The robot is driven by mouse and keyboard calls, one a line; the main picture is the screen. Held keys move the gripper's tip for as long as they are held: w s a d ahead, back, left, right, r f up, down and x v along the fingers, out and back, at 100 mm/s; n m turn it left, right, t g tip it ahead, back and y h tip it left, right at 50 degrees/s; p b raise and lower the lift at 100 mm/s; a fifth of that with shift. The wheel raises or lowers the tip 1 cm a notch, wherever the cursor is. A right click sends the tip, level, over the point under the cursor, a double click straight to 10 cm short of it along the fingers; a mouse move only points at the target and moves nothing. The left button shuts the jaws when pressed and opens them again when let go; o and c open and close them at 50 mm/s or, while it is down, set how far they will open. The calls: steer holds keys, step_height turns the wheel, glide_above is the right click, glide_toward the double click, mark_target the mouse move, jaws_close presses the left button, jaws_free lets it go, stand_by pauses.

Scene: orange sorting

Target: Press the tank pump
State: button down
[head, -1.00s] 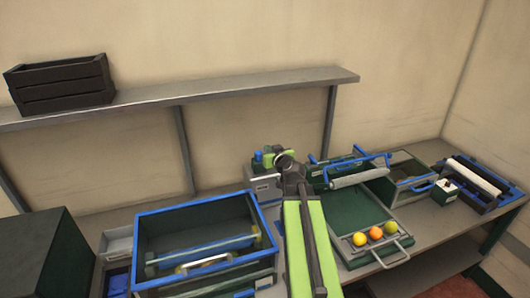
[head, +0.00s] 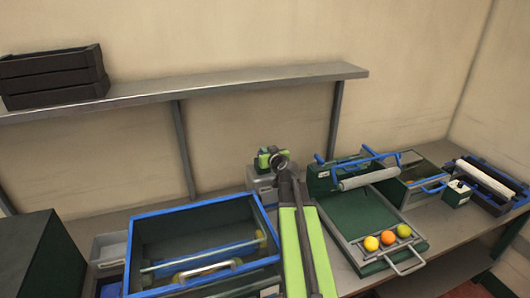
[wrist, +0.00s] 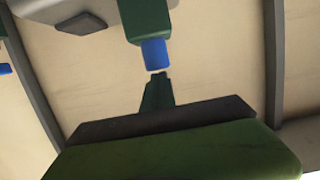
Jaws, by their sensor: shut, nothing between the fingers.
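The pump shows in the wrist view as a green block with a blue cap (wrist: 156,53), joined to a pale grey body (wrist: 75,12) at the top of the picture. My gripper (wrist: 157,78) is shut and empty. Its dark green fingertips point at the blue cap, very close to it; I cannot tell whether they touch. In the head view, a small grey box with a green top (head: 262,160) stands behind my arm, which partly hides it. The fingertips cannot be made out there.
A blue-rimmed open bin (head: 190,209) stands left of my arm. To the right is a green tray (head: 355,222) with an orange ball and two yellowish balls at its front, below a roller (head: 368,178). A shelf (head: 200,92) with a dark crate (head: 52,78) runs along the wall.

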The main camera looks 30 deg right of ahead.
steer(key=shift+f+b, duration=1.9)
steer(key=shift+b, duration=0.1)
steer(key=shift+s+a+r, duration=0.1)
steer(key=shift+r, duration=0.05)
